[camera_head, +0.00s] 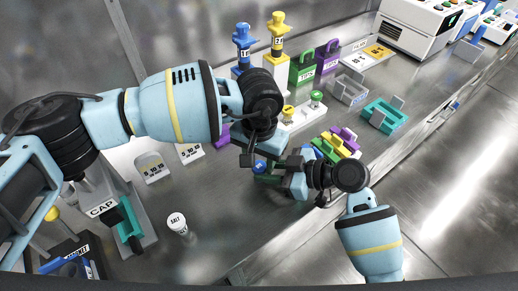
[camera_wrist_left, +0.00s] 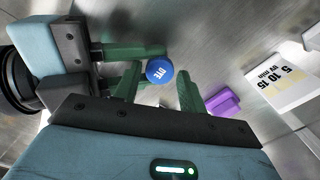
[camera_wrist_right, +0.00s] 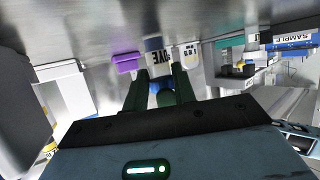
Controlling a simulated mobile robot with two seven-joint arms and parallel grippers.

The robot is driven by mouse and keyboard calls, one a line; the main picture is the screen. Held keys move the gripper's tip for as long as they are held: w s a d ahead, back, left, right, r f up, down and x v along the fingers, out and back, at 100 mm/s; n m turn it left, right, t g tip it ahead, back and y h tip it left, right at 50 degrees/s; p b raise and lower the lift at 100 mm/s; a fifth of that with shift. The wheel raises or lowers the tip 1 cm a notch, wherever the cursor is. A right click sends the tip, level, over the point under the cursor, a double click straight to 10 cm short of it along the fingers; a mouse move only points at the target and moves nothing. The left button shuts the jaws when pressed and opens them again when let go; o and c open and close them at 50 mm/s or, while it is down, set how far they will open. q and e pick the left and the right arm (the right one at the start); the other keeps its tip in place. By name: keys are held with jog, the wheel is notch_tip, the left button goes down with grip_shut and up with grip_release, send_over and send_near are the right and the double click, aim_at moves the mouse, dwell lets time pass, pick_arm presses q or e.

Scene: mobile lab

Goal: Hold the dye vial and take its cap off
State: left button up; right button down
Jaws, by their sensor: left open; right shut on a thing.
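The dye vial has a blue cap marked DYE, seen from above in the left wrist view (camera_wrist_left: 160,70) and small in the head view (camera_head: 259,166). Its white labelled body (camera_wrist_right: 155,48) shows in the right wrist view. My right gripper (camera_wrist_right: 160,80) is shut on the dye vial, coming in from the side. My left gripper (camera_wrist_left: 158,88) is open above it, with its green fingers on either side of the blue cap. Whether a left finger touches the cap cannot be told. A stand marked CAP (camera_head: 103,211) is at the lower left of the head view.
A white SALT vial (camera_head: 177,222) stands at the front. Blue (camera_head: 242,45) and yellow (camera_head: 277,35) bottles are at the back. A teal holder (camera_head: 384,116) is at right. The front bench between SALT and my right arm is clear.

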aim_at(259, 166)
pick_arm(q)
jog(key=shift+f, duration=0.2)
jog(key=c, duration=0.6)
jog(key=o, duration=0.9)
jog(key=shift+c, duration=0.2)
jog(key=shift+r, duration=0.15)
jog(key=shift+r, duration=2.15)
jog(key=shift+o, duration=0.5)
